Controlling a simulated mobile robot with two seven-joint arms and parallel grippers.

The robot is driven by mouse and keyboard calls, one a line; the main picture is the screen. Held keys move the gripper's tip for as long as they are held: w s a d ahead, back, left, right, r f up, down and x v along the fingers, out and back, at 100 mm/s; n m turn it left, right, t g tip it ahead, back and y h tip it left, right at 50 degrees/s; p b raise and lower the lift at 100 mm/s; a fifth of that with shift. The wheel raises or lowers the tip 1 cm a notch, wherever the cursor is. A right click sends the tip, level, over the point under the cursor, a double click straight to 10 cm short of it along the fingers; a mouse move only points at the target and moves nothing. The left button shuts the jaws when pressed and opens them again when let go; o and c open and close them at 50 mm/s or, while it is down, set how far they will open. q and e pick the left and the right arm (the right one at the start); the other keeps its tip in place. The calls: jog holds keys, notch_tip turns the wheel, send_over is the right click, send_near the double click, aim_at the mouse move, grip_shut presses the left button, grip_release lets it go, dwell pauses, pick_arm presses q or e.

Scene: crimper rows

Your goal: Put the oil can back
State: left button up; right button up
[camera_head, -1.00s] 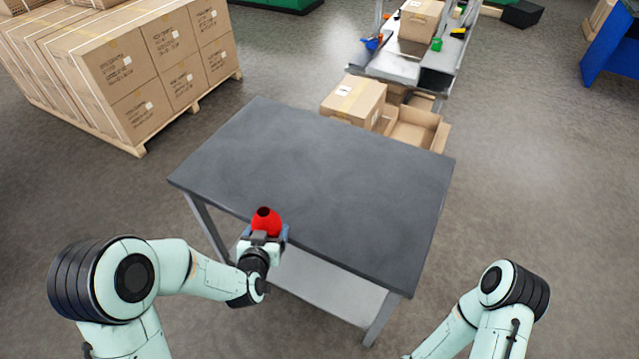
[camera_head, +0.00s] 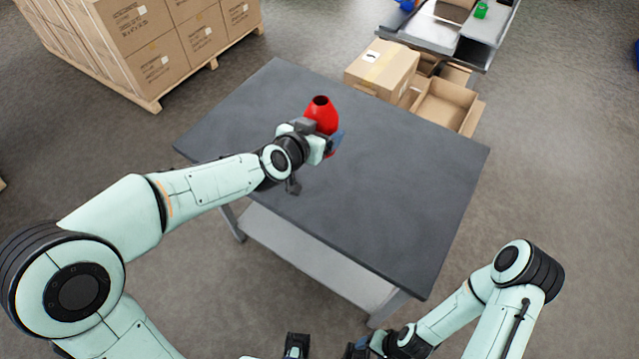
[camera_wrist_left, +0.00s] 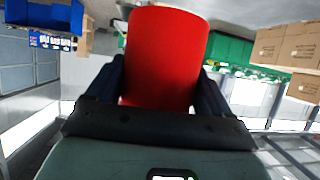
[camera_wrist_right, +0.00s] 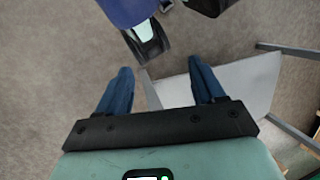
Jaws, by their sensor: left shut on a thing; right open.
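The red oil can (camera_head: 321,114) is upright in my left gripper (camera_head: 328,138), over the middle of the grey table (camera_head: 400,190). Its dark open top shows in the head view; whether its base touches the table I cannot tell. In the left wrist view the red can (camera_wrist_left: 165,55) fills the space between the two dark fingers. My right gripper (camera_wrist_right: 160,88) is open and empty, low in front of the table's near edge. In the head view its fingers are partly visible at the bottom.
A closed cardboard box (camera_head: 383,68) and an open cardboard box (camera_head: 446,103) stand just beyond the table's far edge. A pallet of cartons (camera_head: 165,50) stands at the far left. The tabletop is otherwise bare. A lower shelf (camera_head: 310,255) lies under the table.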

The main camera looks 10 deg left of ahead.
pick_arm(q)
notch_tip(320, 180, down, 8)
jog(key=b, duration=0.4)
jog(key=shift+s+b, duration=0.2)
jog(key=shift+b, duration=0.15)
notch_tip(320, 180, down, 5)
jog(key=shift+w+r+b, duration=0.15)
jog(key=shift+r+b, duration=0.05)
jog(key=shift+b, duration=0.95)
jog(key=shift+f+b, duration=0.8)
jog(key=shift+f, duration=1.85)
jog(key=shift+r, duration=0.1)
pick_arm(e)
notch_tip(320, 180, down, 9)
jog(key=shift+t, duration=0.3)
jog(key=shift+s, duration=0.1)
pick_arm(q)
jog(key=o, duration=0.8)
jog(key=shift+f, duration=0.2)
jog(key=o, duration=0.3)
jog(key=shift+r, duration=0.2)
pick_arm(e)
jog(key=shift+r, duration=0.1)
